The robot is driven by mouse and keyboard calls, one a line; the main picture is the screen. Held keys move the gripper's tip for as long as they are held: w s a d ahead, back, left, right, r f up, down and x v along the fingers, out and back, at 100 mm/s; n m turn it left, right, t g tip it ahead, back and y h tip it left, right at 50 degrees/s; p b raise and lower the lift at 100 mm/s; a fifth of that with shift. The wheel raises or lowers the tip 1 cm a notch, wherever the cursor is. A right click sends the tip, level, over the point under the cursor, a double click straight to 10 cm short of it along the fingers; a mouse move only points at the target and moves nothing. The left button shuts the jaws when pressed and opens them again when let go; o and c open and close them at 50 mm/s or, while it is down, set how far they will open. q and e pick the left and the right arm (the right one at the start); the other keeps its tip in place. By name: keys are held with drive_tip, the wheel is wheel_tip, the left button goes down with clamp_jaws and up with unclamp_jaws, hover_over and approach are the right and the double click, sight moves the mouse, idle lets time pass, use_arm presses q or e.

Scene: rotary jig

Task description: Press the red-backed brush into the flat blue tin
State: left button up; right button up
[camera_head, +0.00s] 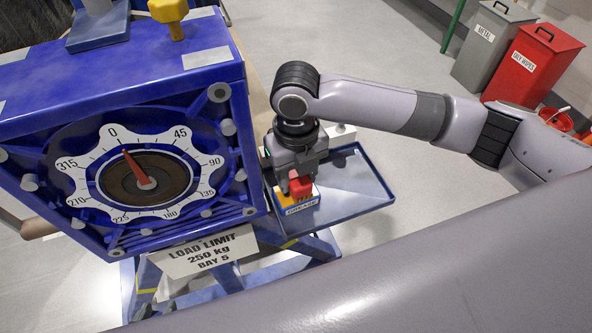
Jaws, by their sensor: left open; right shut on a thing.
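The red-backed brush (301,187) is between the fingers of my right gripper (296,176), which is shut on it and points down. The brush is at the flat blue tin (302,206), which has a GREASE label on its front. The brush overlaps the top of the tin. Whether its bristles touch the grease inside is hidden by the brush and gripper. The tin sits near the left end of a blue tray (355,204). My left gripper is not in view.
The blue jig (120,85) with a numbered dial (140,182) and red pointer (134,163) stands just left of the tray. A load limit sign (203,252) hangs below it. The tray's right part is clear. Grey (487,48) and red (528,66) bins stand behind right.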

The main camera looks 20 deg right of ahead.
sight(296, 174)
wheel_tip(296, 174, up, 2)
drive_tip(key=shift+r+p, duration=0.25)
drive_tip(key=shift+p, duration=0.8)
drive_tip(key=shift+r+p, duration=0.4)
drive_tip(key=shift+r, duration=1.7)
